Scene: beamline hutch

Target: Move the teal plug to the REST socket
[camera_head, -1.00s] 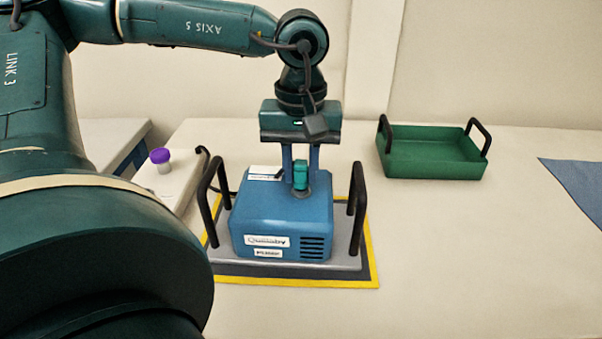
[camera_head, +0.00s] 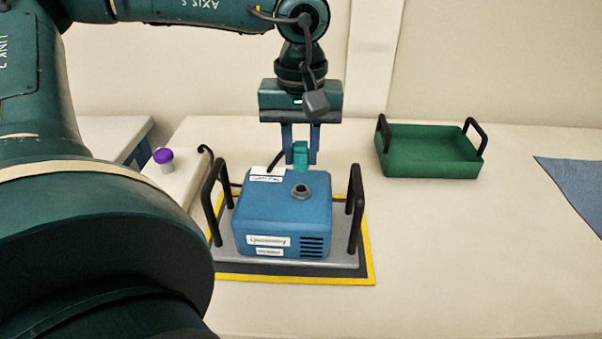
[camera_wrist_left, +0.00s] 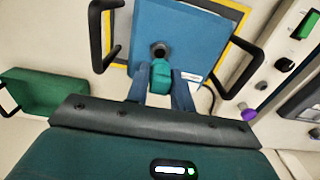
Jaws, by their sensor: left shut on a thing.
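My left gripper (camera_head: 300,150) is shut on the teal plug (camera_head: 301,154) and holds it in the air above the blue box (camera_head: 265,215). The plug also shows between the fingers in the left wrist view (camera_wrist_left: 161,80). A dark round socket (camera_head: 301,192) in the top of the box is empty, just below the plug. In the left wrist view the socket (camera_wrist_left: 159,50) lies just beyond the plug. I cannot read which socket is marked REST. My right gripper is not in view.
Black handles (camera_head: 356,210) rise on both sides of the box, which stands on a yellow-edged mat (camera_head: 300,278). A green tray (camera_head: 430,155) stands at the right. A purple-capped vial (camera_head: 163,158) is at the left. The table front right is clear.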

